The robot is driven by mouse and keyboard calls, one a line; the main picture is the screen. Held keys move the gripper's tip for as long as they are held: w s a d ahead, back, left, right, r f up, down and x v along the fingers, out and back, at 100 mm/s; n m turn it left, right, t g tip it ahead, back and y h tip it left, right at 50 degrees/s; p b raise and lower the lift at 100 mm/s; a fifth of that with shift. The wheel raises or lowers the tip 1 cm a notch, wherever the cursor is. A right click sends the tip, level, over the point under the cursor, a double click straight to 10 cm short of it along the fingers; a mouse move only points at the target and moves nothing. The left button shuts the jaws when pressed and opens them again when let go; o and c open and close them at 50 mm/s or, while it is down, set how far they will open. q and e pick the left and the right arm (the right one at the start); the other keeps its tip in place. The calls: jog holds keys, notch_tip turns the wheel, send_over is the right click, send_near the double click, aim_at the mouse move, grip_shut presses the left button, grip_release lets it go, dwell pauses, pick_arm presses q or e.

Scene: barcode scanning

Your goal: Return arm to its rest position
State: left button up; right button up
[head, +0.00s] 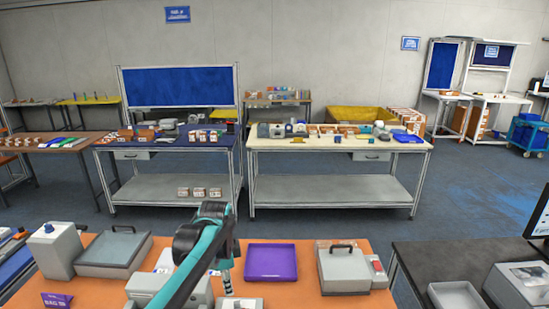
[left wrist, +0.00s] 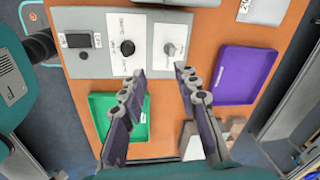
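My left arm (head: 205,245) comes in from the bottom of the head view, bends at a dark elbow-like joint and reaches down over the orange table (head: 375,300). In the left wrist view my left gripper (left wrist: 160,72) is open, with its two dark fingers spread apart and nothing held between them. It hangs above the table, between a green tray (left wrist: 140,128) and a purple tray (left wrist: 243,73), near a grey device with knobs (left wrist: 127,47). The purple tray also shows in the head view (head: 271,263). My right arm and gripper are not in view.
Grey boxes (head: 113,252) stand left of my arm, and a grey case with a handle (head: 342,268) stands right of the purple tray. A dark table (head: 415,262) is at the right. Beyond lies open floor (head: 330,225) before stocked workbenches (head: 340,143).

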pick_arm(q)
jog(key=s+a+f+n+t+b, duration=0.2)
jog(key=s+f+n, duration=0.3)
jog(key=s, duration=0.6)
jog(key=s+a+f+n+t+b, duration=0.1)
jog(key=s+f+n+t+b, duration=0.2)
jog(key=s+n, duration=0.6)
notch_tip(320, 180, down, 2)
jog(key=shift+s+a+f+n+t+b, duration=0.1)
jog(key=shift+s+a+n+t+b, duration=0.3)
jog(key=shift+s+b, duration=0.6)
